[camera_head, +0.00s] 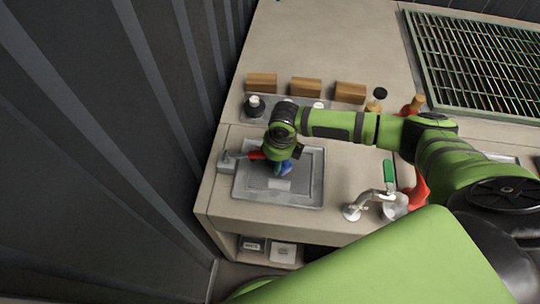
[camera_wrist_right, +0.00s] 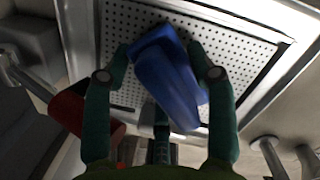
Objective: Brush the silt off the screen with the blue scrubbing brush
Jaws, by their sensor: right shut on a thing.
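The blue scrubbing brush (camera_wrist_right: 165,75) is held between the fingers of my right gripper (camera_wrist_right: 165,62), tilted in the wrist view. In the head view the right gripper (camera_head: 281,168) points down over the screen, with the blue brush (camera_head: 284,167) partly hidden by it. The screen (camera_wrist_right: 225,55) is a perforated light plate in a metal frame; in the head view it is a grey framed panel (camera_head: 310,188) on the bench. I cannot tell whether the brush touches the plate. Silt is not clearly distinguishable. My left gripper is out of view.
A red handle (camera_wrist_right: 80,108) on a grey fitting lies left of the gripper. A metal pipe fitting (camera_head: 372,206) with a green lever (camera_head: 389,175) stands right of the screen. A metal grating (camera_head: 480,60) is at back right.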

